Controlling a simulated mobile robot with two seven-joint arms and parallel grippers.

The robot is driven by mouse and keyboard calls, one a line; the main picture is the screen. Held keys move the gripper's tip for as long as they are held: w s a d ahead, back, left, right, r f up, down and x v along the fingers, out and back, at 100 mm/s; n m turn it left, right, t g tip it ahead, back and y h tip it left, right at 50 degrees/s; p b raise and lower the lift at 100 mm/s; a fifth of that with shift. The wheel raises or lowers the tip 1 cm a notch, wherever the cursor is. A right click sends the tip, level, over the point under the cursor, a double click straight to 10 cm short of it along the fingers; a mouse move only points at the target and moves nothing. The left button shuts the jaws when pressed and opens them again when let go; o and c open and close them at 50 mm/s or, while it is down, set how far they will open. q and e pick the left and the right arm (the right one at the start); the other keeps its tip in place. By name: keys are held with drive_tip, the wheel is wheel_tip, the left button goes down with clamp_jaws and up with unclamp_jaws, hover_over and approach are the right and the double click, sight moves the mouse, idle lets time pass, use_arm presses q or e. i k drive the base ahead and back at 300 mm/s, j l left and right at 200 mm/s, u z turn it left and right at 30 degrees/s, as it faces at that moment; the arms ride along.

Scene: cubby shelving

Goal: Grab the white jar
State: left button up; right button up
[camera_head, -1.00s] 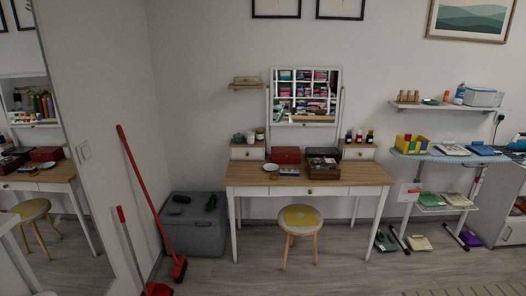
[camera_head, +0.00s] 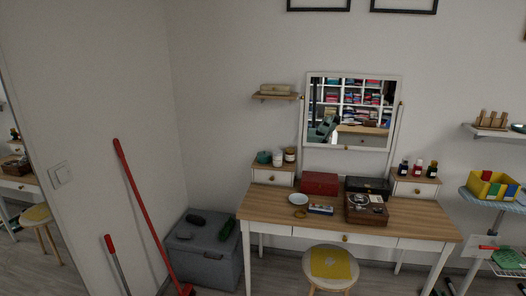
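A small white jar (camera_head: 278,158) stands upright on top of the left drawer box (camera_head: 272,175) of the dressing table. It is between a teal pot (camera_head: 263,157) on its left and a jar with a brownish lid (camera_head: 290,155) on its right. These are small in the picture and stand close together; I cannot tell whether they touch. Neither of my grippers shows in the head view.
The wooden dressing table (camera_head: 255,206) carries a red box (camera_head: 320,183), a white dish (camera_head: 298,198) and a brown case (camera_head: 367,217). A stool (camera_head: 331,265) stands in front. A grey chest (camera_head: 208,262) and red-handled broom (camera_head: 142,210) are at left. A small shelf (camera_head: 275,97) hangs above.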

sight(277, 160)
drive_tip(key=i+l, duration=0.15)
drive_tip(key=l, duration=0.15)
drive_tip(key=i+l, duration=0.15)
drive_tip(key=l, duration=0.15)
drive_tip(key=i+l+u, duration=0.1)
drive_tip(key=i+j+u, duration=0.1)
drive_tip(key=i+u, duration=0.15)
drive_tip(key=i, duration=0.15)
